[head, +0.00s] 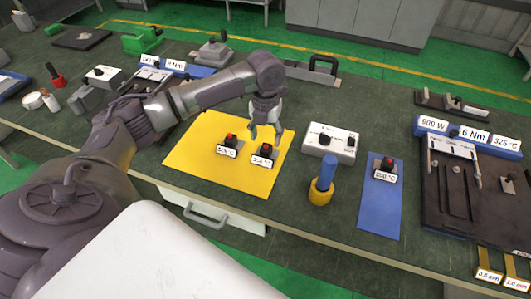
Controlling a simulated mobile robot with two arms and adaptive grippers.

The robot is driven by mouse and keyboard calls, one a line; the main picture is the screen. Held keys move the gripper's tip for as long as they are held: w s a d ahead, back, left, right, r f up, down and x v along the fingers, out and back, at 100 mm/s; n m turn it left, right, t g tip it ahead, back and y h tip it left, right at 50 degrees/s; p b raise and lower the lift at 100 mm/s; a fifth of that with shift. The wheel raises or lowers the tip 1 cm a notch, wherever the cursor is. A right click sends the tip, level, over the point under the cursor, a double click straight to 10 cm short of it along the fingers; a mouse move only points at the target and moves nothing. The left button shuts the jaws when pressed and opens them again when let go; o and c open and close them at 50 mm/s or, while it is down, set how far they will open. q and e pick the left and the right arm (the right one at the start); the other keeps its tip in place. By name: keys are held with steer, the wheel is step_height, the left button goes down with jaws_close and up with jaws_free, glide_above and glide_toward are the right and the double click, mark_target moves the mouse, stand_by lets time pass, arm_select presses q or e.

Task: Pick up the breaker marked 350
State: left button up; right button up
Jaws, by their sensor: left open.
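Two small black breakers with red tops and white labels stand on a yellow mat (205,155), a left one (228,143) and a right one (264,153). A third breaker (386,169) of the same kind stands on a blue mat (380,212). Their label numbers are too small to read surely, so I cannot tell which is marked 350. My left gripper (265,135) is open, pointing down close above and behind the right breaker on the yellow mat. Whether a finger touches it is not clear. My right gripper is out of view.
A white control box (330,143) and a blue cylinder in a yellow base (322,184) stand between the mats. A dark fixture with labels (470,190) fills the right side. A black-handled block (312,72) lies behind the gripper. The bench's front edge is close.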

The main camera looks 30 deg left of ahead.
mark_target(265, 147)
arm_select(q)
steer(key=shift+s+f, duration=0.1)
steer(key=shift+f, duration=0.5)
step_height(265, 147, down, 4)
steer(key=shift+r+p, duration=0.2)
steer(key=shift+p, duration=0.5)
steer(key=shift+f, duration=0.3)
steer(key=shift+c, duration=0.5)
steer(key=c, duration=0.5)
jaws_close()
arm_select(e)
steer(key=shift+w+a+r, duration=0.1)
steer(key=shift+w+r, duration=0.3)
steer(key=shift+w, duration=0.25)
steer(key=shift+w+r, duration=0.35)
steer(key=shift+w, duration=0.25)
